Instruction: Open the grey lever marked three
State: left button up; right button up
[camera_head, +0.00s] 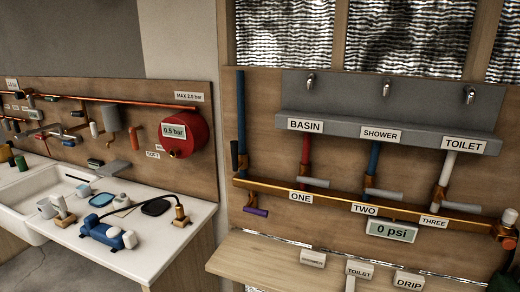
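The grey lever marked three (460,208) sits at the foot of the white pipe (445,168) under the TOILET sign, on the right wall board. It sticks out to the right, roughly level, just above the copper manifold pipe (340,199). The THREE label (433,221) is below it. Similar grey levers stand above ONE (318,183) and TWO (383,193), also sticking out to the right. Neither of my grippers can be made out in the head view.
A gauge reading 0 psi (391,231) hangs under the manifold. A wooden ledge (250,258) runs below, with several label blocks. A grey trough with taps (390,125) is above. A white counter (150,240) with a sink and a red tank (184,134) are left.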

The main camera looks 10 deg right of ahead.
aim_at(469, 208)
jog(key=z, duration=1.65)
